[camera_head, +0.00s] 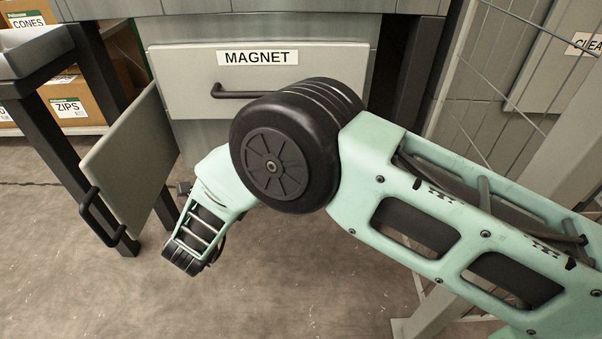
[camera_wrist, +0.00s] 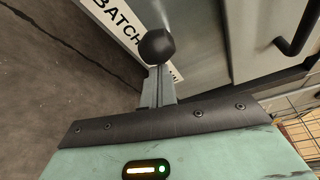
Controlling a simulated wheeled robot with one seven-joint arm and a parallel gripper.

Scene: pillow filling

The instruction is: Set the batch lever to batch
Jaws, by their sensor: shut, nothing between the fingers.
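The batch lever's round black knob (camera_wrist: 157,45) shows in the wrist view, in front of a white sign (camera_wrist: 115,22) reading "BATCH", whose rest is partly hidden. My gripper (camera_wrist: 157,72) is in the same view, its two grey fingers shut together and empty. The fingers point at the knob and their tips meet its lower edge in the picture; I cannot tell if they touch. The lever's shaft is hidden. In the head view, I cannot make out the lever or the finger tips.
A drawer labelled MAGNET (camera_head: 185,65) is in the head view, with a dark bar handle (camera_head: 235,93). A grey panel with a handle (camera_head: 130,150) stands open at the left. Boxes labelled ZIPS (camera_head: 90,95) and CONES sit on shelves. Wire mesh (camera_head: 485,90) is at the right. Open floor (camera_head: 60,270) lies in front.

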